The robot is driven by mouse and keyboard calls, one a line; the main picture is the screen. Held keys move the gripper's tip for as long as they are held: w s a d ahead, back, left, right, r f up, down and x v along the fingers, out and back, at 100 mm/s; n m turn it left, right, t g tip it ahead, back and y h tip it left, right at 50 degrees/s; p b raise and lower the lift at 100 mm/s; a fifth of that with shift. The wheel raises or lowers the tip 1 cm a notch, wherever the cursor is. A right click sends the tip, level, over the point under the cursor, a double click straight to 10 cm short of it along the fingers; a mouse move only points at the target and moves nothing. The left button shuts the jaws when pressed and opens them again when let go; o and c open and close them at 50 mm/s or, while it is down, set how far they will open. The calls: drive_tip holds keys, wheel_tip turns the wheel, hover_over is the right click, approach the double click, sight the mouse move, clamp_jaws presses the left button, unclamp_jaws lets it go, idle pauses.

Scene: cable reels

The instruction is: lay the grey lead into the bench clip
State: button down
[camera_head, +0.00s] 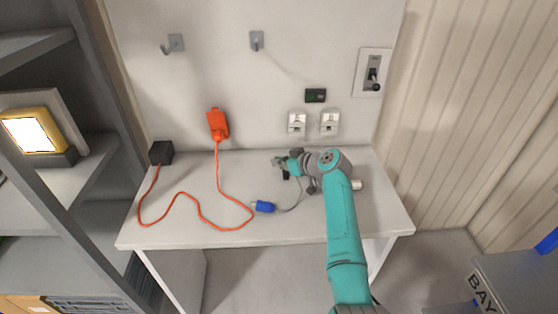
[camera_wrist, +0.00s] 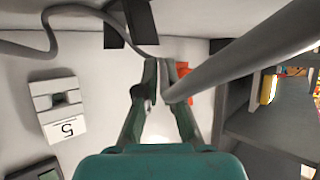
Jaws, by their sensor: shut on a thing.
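My gripper (camera_head: 281,163) is over the back middle of the bench (camera_head: 190,232). In the wrist view its fingers (camera_wrist: 160,70) are shut on the grey lead (camera_wrist: 240,66). The lead passes close to the camera at right and curves away beyond the fingertips to the upper left. In the head view the grey lead (camera_head: 297,203) runs from a blue connector (camera_head: 264,206) up towards the gripper. A black two-part piece, likely the bench clip (camera_wrist: 140,20), is just beyond the fingertips. The lead passes by it; whether it lies inside I cannot tell. My arm hides part of the bench.
An orange cord (camera_head: 200,213) winds across the left of the bench from a black box (camera_head: 161,152). An orange device (camera_head: 218,124) is on the wall. Two white sockets (camera_head: 297,122) (camera_head: 329,122) are behind the bench. A shelf (camera_head: 75,175) stands at left. The front right bench is clear.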

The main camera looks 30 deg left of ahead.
sight(279, 178)
drive_tip(key=shift+f, duration=1.25)
drive_tip(key=shift+s+d+f, duration=0.15)
drive_tip(key=shift+s+f, duration=0.1)
drive_tip(key=shift+f, duration=0.5)
drive_tip(key=c, duration=0.7)
unclamp_jaws()
drive_tip(key=shift+o, duration=0.2)
drive_tip(key=shift+w+r, duration=0.2)
drive_tip(key=shift+r, duration=0.55)
wheel_tip(279, 178, up, 7)
